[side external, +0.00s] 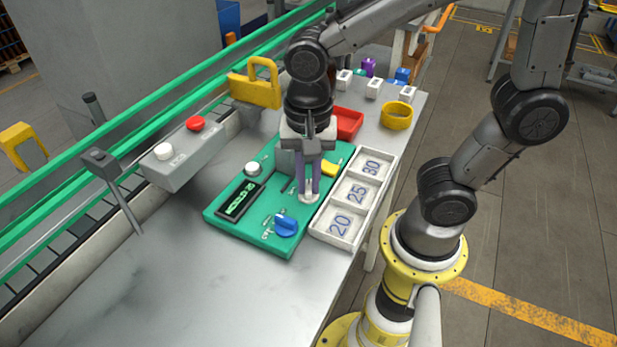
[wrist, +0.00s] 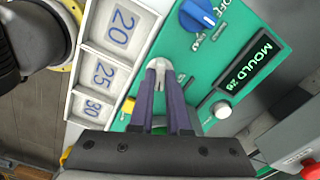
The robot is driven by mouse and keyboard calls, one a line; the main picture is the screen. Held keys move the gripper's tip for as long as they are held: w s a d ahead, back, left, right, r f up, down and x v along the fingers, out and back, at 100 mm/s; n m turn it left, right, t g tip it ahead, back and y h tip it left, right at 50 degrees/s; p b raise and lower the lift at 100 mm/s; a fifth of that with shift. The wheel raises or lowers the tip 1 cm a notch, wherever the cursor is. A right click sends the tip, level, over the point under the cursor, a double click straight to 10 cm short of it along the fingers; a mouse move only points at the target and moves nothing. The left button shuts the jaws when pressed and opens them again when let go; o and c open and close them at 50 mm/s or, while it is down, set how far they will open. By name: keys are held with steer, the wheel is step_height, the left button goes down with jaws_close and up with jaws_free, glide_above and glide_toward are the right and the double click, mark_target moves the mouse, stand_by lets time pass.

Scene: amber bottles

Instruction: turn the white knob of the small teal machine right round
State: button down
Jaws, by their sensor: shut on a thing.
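The small teal machine (side external: 232,221) lies flat on the table in the side view; its panel (wrist: 172,45) fills the middle of the wrist view. My gripper (side external: 309,190) points down at the panel's near right edge, beside the tray. In the wrist view my gripper (wrist: 160,80) is shut on the white knob (wrist: 159,64), with a finger on each side. Only part of the knob (side external: 309,199) shows below the fingertips in the side view. A blue knob (side external: 286,225), a white button (side external: 253,168), a yellow part (side external: 331,169) and a display (wrist: 243,72) reading "MOULD 25" are on the panel.
A white tray (side external: 333,238) with compartments marked 20, 25 and 30 stands close beside the machine. A grey box (side external: 185,172) with red and white buttons is at left. A red tray (side external: 349,124) and yellow ring (side external: 397,116) are behind. The front left table is clear.

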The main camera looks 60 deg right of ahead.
mark_target(309, 185)
steer(key=shift+r, duration=0.1)
steer(key=c, duration=0.9)
jaws_free()
step_height(309, 185, up, 14)
steer(key=shift+f, duration=0.1)
steer(key=shift+d, duration=0.1)
